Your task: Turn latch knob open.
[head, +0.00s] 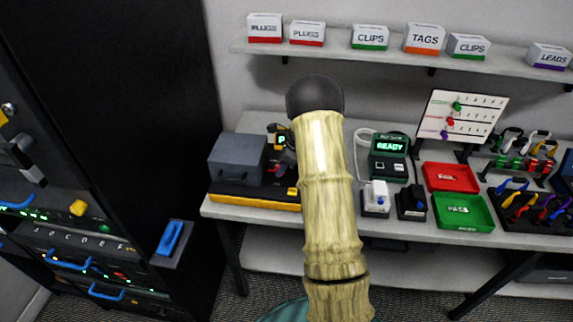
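No part is clearly marked as the latch knob. At the left edge, the dark rack (108,120) carries a silver latch-like fitting (25,158) with a small round metal piece (9,108) above it. A yellow knob-like block (77,207) sits lower on the same rack. I cannot tell from this view whether any of these is turned open or shut. My arm, with bamboo-like links and a dark round joint, rises through the middle of the head view, apart from the rack in the picture. I cannot make out my gripper.
A workbench (268,214) holds a grey box (237,160) on a yellow-black case (255,197), a green tester (389,158), a red tray (452,191) and a green tray (484,222). A wall shelf (400,58) carries labelled boxes. Blue handles (70,260) stick out from the rack.

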